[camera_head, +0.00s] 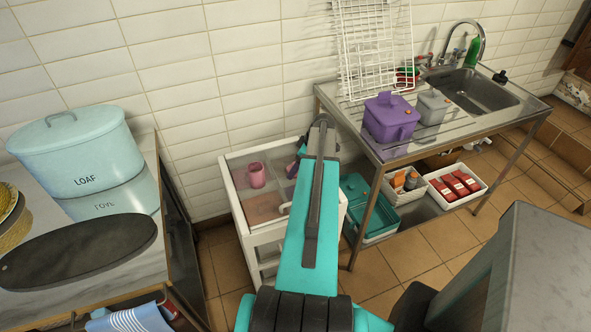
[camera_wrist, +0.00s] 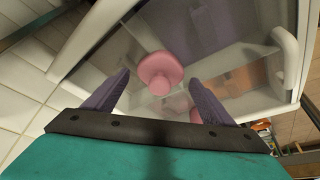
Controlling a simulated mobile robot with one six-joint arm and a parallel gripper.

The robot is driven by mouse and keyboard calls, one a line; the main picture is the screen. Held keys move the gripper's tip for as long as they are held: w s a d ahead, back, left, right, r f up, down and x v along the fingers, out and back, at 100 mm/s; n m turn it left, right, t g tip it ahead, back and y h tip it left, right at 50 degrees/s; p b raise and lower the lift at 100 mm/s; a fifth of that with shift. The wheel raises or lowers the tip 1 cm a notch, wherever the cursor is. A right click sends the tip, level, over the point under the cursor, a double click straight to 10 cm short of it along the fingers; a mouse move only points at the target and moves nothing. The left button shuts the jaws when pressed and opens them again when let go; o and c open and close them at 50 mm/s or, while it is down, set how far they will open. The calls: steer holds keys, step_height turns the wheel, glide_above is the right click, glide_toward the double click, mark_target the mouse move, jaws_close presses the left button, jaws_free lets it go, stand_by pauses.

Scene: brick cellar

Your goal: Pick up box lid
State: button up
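My gripper (camera_wrist: 161,82) has its two purple fingers spread apart, with nothing held between them. In the head view my arm hides most of it above the white cart. A pink object with a round knob-like part (camera_wrist: 160,72) shows beyond the fingertips; it looks like the pink mug (camera_head: 256,175) at the cart. Lidded boxes stand on the sink counter: a purple box with a purple lid (camera_head: 387,106) and a smaller grey box with a grey lid (camera_head: 433,97). Both lids appear seated on their boxes. I cannot tell which lid the task names.
The white cart (camera_head: 252,236) has a glassy top. The steel sink counter (camera_head: 355,127) holds a white rack (camera_head: 374,45). Under it are a teal crate (camera_head: 381,237) and white trays. A light-blue loaf bin (camera_head: 78,150) stands at left. Tiled floor is open between.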

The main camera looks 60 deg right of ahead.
steer(key=shift+r, duration=0.15)
stand_by(0.3)
steer(key=shift+r+b, duration=0.75)
steer(key=shift+r, duration=0.5)
steer(key=shift+s+r, duration=0.15)
steer(key=shift+r, duration=0.2)
steer(key=s+b, duration=0.1)
steer(key=s, duration=0.4)
steer(key=s+d+r+b, duration=0.1)
steer(key=s+b, duration=0.1)
steer(key=s, duration=0.3)
steer(key=s+b, duration=0.1)
steer(key=s, duration=0.4)
steer(key=shift+s+d+r+b, duration=0.3)
steer(key=shift+d, duration=0.05)
